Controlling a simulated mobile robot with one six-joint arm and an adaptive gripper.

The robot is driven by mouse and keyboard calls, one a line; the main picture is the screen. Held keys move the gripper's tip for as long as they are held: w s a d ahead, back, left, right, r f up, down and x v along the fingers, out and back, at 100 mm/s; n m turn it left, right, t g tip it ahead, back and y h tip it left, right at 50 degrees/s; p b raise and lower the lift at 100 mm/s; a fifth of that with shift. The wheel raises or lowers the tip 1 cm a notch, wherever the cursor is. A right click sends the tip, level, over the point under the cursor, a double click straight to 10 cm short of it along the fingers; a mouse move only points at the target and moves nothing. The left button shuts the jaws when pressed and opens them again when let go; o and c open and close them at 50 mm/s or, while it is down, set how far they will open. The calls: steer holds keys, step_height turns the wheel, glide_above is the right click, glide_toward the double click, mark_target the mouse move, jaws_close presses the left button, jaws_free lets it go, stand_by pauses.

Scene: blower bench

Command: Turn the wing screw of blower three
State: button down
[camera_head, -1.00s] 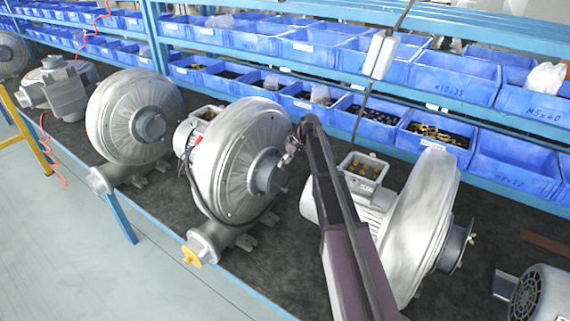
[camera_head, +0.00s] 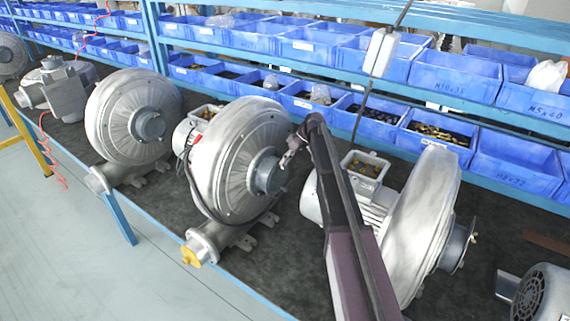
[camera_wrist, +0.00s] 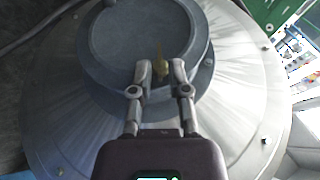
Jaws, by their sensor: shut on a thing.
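The blower at my gripper is a round grey metal housing (camera_head: 225,165) in the middle of the bench, with a darker round inlet hub (camera_head: 266,174). The wrist view shows the same hub (camera_wrist: 125,45) from close by. A small brass-coloured wing screw (camera_wrist: 160,68) sits at the edge of the hub. My gripper (camera_wrist: 160,76) has its two fingertips closed around the wing screw, one on each side. In the head view, my gripper (camera_head: 286,160) is small and at the right side of the hub. The screw cannot be made out there.
Another blower (camera_head: 415,225) stands close on the right of my arm, and one (camera_head: 130,115) stands to the left. A motor (camera_head: 543,295) lies at the lower right. Shelves of blue bins (camera_head: 515,160) run behind the bench. The dark bench top (camera_head: 275,270) is bare in front.

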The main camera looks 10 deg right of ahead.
stand_by(0.3)
steer(key=c, duration=0.6)
jaws_free()
steer(key=shift+p, duration=0.35)
